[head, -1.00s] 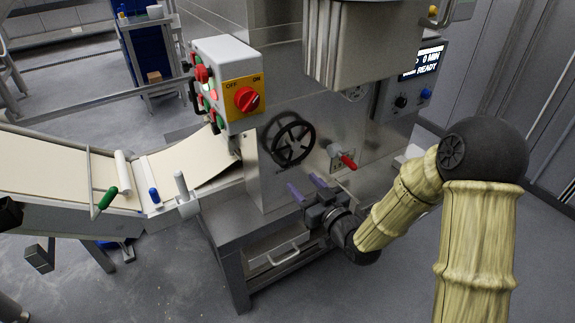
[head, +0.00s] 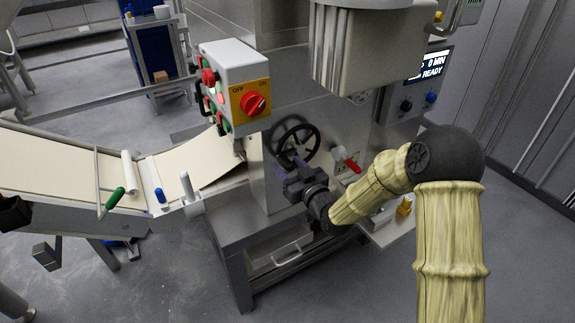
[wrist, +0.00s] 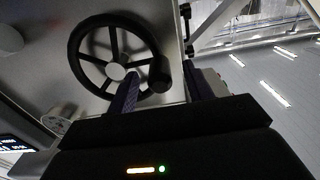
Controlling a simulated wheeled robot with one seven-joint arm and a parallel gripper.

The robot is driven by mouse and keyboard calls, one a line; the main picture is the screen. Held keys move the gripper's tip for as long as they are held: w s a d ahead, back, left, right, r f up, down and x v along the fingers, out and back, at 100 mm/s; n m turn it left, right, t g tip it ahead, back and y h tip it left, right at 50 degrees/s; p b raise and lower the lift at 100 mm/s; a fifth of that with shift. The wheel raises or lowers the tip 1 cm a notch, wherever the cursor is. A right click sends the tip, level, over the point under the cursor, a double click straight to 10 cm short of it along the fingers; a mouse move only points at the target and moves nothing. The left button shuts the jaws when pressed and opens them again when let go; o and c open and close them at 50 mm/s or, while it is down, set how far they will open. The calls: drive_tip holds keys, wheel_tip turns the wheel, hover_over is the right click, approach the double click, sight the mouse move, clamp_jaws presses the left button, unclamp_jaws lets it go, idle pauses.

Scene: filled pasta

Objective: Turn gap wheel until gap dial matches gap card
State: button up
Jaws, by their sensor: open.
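The gap wheel, a black spoked handwheel (head: 296,124), is on the steel machine's side face. It also shows in the wrist view (wrist: 117,71), with a dark knob handle (wrist: 159,74) at its rim. My gripper (head: 293,162) is open in front of the wheel's lower part. In the wrist view its purple fingers (wrist: 160,90) are on either side of the knob, one overlapping the wheel; contact cannot be told. A small round dial (wrist: 57,122) shows in the wrist view, too small to read. I cannot make out the gap card.
A control box (head: 233,85) with a red knob on yellow juts out left of the wheel. A red-handled lever (head: 346,161) is close right of my gripper. A hopper (head: 360,50) hangs above. The dough belt (head: 60,165) runs at left.

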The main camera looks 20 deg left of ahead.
drive_tip(key=shift+x, duration=0.85)
